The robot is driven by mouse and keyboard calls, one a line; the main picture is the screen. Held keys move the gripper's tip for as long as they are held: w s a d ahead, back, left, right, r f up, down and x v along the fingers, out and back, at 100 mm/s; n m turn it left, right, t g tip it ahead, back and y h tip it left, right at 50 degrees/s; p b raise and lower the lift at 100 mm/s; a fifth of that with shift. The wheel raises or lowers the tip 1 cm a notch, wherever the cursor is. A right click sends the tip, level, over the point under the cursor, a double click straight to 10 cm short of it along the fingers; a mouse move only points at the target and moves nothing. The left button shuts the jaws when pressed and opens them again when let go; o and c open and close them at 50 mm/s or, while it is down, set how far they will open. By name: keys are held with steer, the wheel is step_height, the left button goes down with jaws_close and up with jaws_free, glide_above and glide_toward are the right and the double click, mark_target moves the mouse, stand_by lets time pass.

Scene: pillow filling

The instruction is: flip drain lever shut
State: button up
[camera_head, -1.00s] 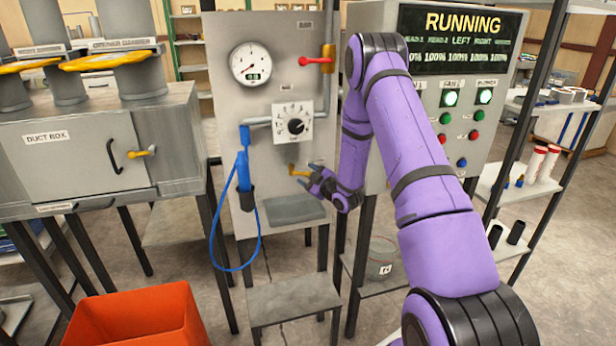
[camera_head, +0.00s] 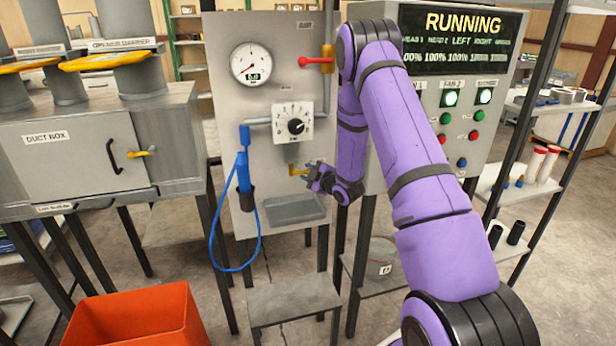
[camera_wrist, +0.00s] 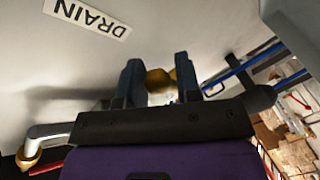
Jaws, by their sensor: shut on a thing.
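The drain lever (camera_head: 297,170) is a small yellow handle low on the grey panel, below the white dial. My gripper (camera_head: 312,176) is at its right end, at the end of my purple arm. In the wrist view, the two dark fingers of my gripper (camera_wrist: 160,84) stand on either side of the yellow lever (camera_wrist: 158,79), and the gripper is shut on it. A white DRAIN label (camera_wrist: 87,17) shows upside down on the panel. The fingers hide part of the lever.
A grey drip tray (camera_head: 294,208) sits just below the lever. A blue hose wand (camera_head: 243,173) hangs to the left. A red-handled lever (camera_head: 316,61) and a gauge (camera_head: 251,64) are higher up. The control cabinet (camera_head: 400,100) stands close on the right.

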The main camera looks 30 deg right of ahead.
steer(key=shift+r+n, duration=0.3)
steer(key=shift+w, duration=0.1)
steer(key=o, duration=0.9)
steer(key=shift+r, duration=0.1)
steer(key=shift+o, duration=0.2)
steer(key=shift+s, duration=0.2)
steer(key=s+d+r, duration=0.1)
steer(key=s, duration=0.9)
steer(key=shift+s+d, duration=0.2)
